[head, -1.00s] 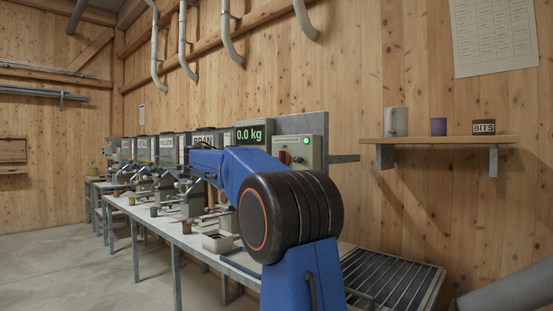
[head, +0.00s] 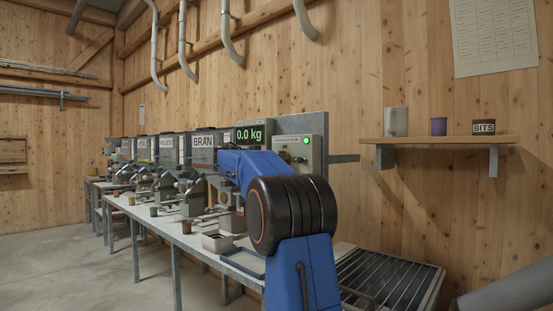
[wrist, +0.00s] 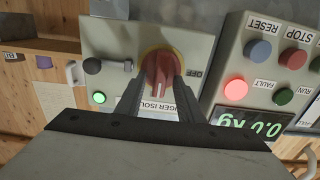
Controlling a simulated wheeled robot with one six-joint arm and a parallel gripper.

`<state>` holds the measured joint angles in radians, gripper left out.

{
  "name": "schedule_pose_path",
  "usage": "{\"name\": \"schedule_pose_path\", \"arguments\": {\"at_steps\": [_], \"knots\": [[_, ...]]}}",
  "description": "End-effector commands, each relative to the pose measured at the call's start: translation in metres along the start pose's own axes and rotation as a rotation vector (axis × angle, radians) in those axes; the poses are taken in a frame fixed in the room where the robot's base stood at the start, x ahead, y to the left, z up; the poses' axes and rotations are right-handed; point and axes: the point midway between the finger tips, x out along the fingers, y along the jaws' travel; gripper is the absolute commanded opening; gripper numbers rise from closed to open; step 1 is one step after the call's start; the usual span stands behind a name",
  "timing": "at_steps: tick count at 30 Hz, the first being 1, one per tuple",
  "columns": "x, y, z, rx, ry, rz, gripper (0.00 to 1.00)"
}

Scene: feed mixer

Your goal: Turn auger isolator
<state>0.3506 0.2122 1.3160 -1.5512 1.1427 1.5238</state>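The auger isolator is a red rotary knob (wrist: 161,70) on a yellow backing, on a pale control box (wrist: 110,43). It is in the middle of the wrist view, with an OFF mark to its right and a partly covered label below. My gripper (wrist: 160,85) points at the knob, its two fingers apart, one on each side of it. I cannot tell whether the fingertips touch it. In the head view the control box (head: 318,152) shows beyond my blue arm. My arm hides the knob and my gripper there.
A lit green lamp (wrist: 99,97) and a black switch (wrist: 92,66) are left of the knob. To the right, a button box (wrist: 262,50) has a lit red fault lamp (wrist: 236,89), above a 0.0 kg display (wrist: 250,128). A wall shelf (head: 440,139) stands right of my arm.

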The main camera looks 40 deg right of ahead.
Motion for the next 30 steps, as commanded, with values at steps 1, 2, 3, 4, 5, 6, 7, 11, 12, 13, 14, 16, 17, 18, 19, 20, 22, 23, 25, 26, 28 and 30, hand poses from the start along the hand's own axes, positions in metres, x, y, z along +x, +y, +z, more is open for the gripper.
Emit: {"name": "schedule_pose_path", "arguments": {"at_steps": [1,2,3,4,5,6,7,11,12,13,14,16,17,18,19,20,22,23,25,26,28,30], "knots": [[-0.0002,0.0000,0.0000,0.000,0.000,0.000,0.34],[-0.0002,0.0000,-0.0001,0.000,0.000,0.000,0.32],[-0.0002,0.0000,0.0000,0.000,0.000,0.000,0.22],[-0.0003,0.0000,-0.0001,0.000,0.000,0.000,0.15],[-0.0003,0.0000,0.0000,0.000,0.000,0.000,0.08],[-0.0003,0.0000,-0.0001,0.000,0.000,0.000,0.00],[-0.0003,0.0000,-0.0001,0.000,0.000,0.000,0.00],[-0.0004,0.0000,-0.0001,-0.001,0.000,0.000,0.00],[-0.0004,-0.0001,-0.0001,-0.003,0.000,0.000,0.00],[-0.0004,-0.0001,-0.0001,-0.006,0.000,0.000,0.00],[-0.0005,-0.0002,-0.0001,-0.009,0.000,0.000,0.00],[-0.0005,-0.0004,-0.0001,-0.024,0.000,0.000,0.00],[-0.0005,-0.0005,0.0000,-0.032,0.000,0.000,0.00],[-0.0005,-0.0007,0.0000,-0.045,0.000,0.000,0.00],[-0.0005,-0.0008,0.0000,-0.058,0.000,0.000,0.00],[-0.0005,-0.0010,0.0001,-0.072,0.000,0.000,0.00],[-0.0005,-0.0015,0.0001,-0.111,0.000,0.000,0.00],[-0.0005,-0.0017,0.0002,-0.132,0.000,0.000,0.00],[-0.0005,-0.0023,0.0004,-0.184,0.000,0.000,0.00],[-0.0005,-0.0026,0.0005,-0.208,0.000,0.000,0.00],[-0.0006,-0.0033,0.0007,-0.270,0.000,-0.001,0.00],[-0.0006,-0.0041,0.0009,-0.335,0.000,-0.001,0.00]]}}
